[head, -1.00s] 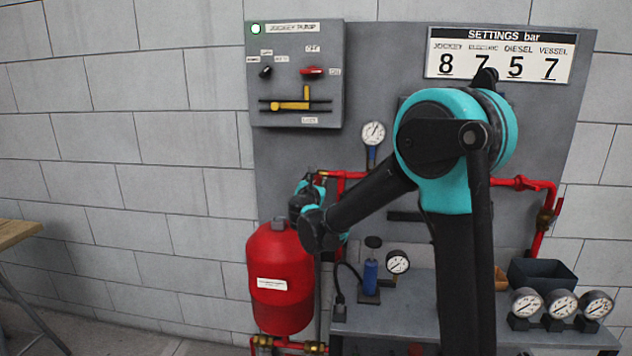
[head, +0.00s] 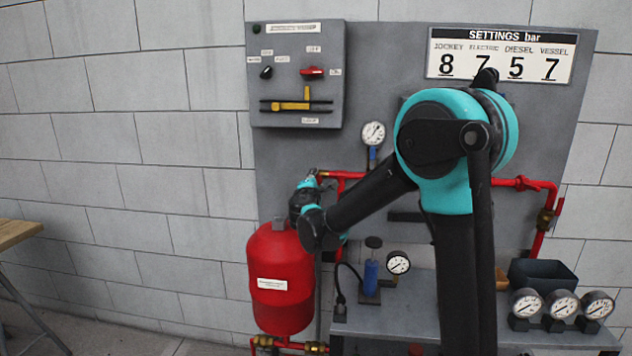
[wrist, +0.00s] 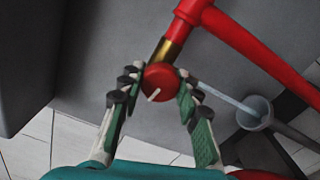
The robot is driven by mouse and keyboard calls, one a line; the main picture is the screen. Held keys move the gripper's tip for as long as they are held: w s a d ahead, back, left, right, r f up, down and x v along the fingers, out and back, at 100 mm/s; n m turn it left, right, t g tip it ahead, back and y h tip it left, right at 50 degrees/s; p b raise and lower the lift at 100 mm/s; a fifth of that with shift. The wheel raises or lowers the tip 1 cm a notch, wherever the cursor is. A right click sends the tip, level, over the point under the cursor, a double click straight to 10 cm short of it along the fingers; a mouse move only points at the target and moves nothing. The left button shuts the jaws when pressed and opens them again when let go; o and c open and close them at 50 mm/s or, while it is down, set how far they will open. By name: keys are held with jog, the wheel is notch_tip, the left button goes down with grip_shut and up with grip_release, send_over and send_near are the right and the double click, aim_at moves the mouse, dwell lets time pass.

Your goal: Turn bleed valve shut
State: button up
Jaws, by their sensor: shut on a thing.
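The bleed valve shows in the wrist view as a round red knob (wrist: 160,82) with a white pointer line slanting across its face. It sits at the end of a brass fitting (wrist: 166,50) on a red pipe (wrist: 225,35). My gripper (wrist: 155,86) has its two padded fingers on either side of the knob and is shut on it. In the head view my gripper (head: 309,182) is small, at the left end of the red pipe above the red vessel (head: 281,280); the knob cannot be made out there.
A grey control box (head: 295,75) with switches hangs above left. A pressure gauge (head: 373,134) stands on the panel right of my gripper. The bench (head: 430,312) below holds a blue device (head: 371,277), a dark bin (head: 542,275) and several gauges. The wall at left is clear.

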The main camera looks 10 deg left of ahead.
jog(key=m, duration=0.4)
jog(key=shift+m, duration=0.3)
jog(key=m, duration=0.3)
jog(key=shift+m, duration=0.4)
jog(key=m, duration=0.4)
jog(key=shift+d, duration=0.1)
jog(key=shift+r+m, duration=0.1)
jog(key=shift+m, duration=1.7)
jog(key=o, duration=1.2)
jog(key=s, duration=1.2)
jog(key=shift+a, duration=0.25)
